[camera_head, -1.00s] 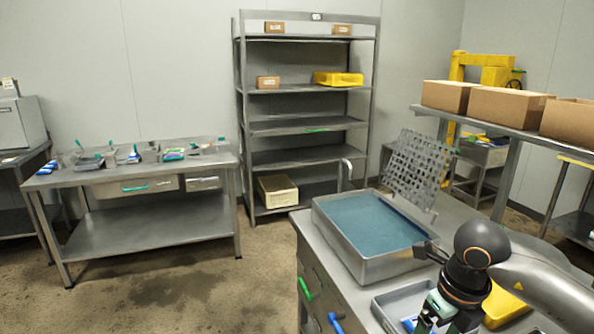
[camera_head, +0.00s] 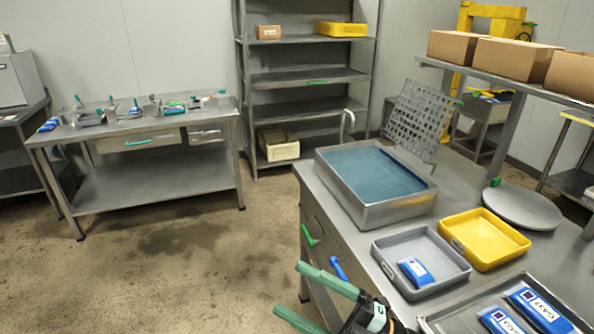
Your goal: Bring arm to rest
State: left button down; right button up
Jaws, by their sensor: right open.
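My right gripper (camera_head: 318,301) is at the bottom centre of the head view, in front of the metal counter (camera_head: 462,196). Its two green fingers are spread apart and point left, with nothing between them. Only part of my right arm shows at the bottom edge. My left gripper does not show. The counter carries a grey tray (camera_head: 388,258) with a blue and white pack (camera_head: 415,271) in it, an empty yellow tray (camera_head: 518,243), and a wide metal pan (camera_head: 398,214) with a blue-green inside.
A larger tray (camera_head: 436,322) with blue packs lies at the lower right. A round plate (camera_head: 522,207) and a perforated rack (camera_head: 420,118) stand on the counter. Green (camera_head: 310,236) and blue (camera_head: 338,267) handles stick out from its front. The floor (camera_head: 200,280) to the left is clear.

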jog(key=w+d+f+m+t+h, duration=0.3)
jog(key=d+f+m+t+h, duration=0.6)
jog(key=f+m+h, duration=0.6)
jog(key=s+d+f+m+g+h, duration=0.1)
jog(key=s+d+f+m+g, duration=0.2)
jog(key=s+f, duration=0.4)
jog(key=s+d+f+m+g+h, duration=0.2)
jog(key=s+d+f+m+g, duration=0.2)
jog(key=f, duration=0.6)
jog(key=s+m, duration=0.2)
jog(key=s, duration=0.1)
jog(key=shift+m, duration=0.3)
jog(key=shift+s, duration=0.1)
